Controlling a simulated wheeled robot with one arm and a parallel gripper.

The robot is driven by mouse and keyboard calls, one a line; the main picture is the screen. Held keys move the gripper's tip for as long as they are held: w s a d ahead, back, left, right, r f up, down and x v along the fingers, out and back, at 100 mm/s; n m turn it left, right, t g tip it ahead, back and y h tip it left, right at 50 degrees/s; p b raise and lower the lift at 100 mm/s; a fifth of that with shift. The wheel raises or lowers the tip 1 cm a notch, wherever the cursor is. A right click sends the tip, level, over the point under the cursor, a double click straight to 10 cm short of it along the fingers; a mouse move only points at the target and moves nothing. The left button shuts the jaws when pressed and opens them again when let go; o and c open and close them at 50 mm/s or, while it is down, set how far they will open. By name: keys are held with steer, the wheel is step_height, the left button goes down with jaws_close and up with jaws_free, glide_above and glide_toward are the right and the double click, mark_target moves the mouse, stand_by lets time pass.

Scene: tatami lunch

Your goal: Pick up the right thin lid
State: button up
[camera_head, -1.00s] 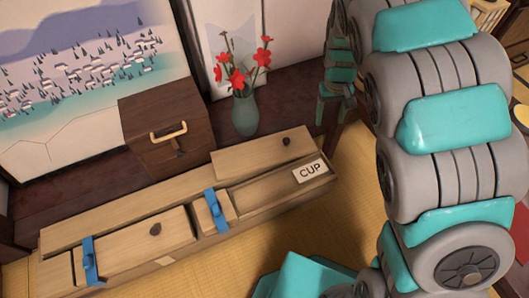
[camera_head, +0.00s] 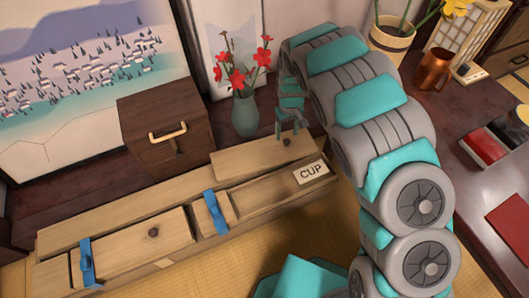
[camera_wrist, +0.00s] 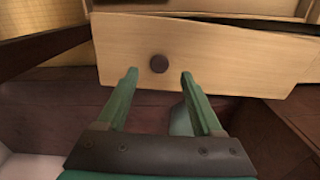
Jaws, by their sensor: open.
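The right thin lid (camera_head: 248,157) is a light wooden board with a small dark round knob (camera_head: 287,142). It lies at the back right of the long wooden box (camera_head: 130,266). In the wrist view the lid (camera_wrist: 225,55) spans the upper part, with its knob (camera_wrist: 158,63) between and just beyond the fingertips. My gripper (camera_head: 288,132) is open and empty, pointing down close above the knob. In the wrist view my gripper (camera_wrist: 159,75) shows two green fingers apart, one on each side of the knob. I cannot tell the exact height gap.
A left lid (camera_head: 130,243) with its own knob lies on the box beside blue clips (camera_head: 216,212). A CUP label (camera_head: 311,172) marks the right compartment. A vase with red flowers (camera_head: 245,115) stands close behind the lid. A dark drawer box (camera_head: 165,135) stands left of the vase.

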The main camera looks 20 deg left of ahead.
mark_target(287, 140)
step_height(287, 140, down, 3)
steer(key=shift+s+d+f, duration=0.1)
steer(key=shift+f, duration=0.1)
jaws_close()
stand_by(0.5)
stand_by(0.8)
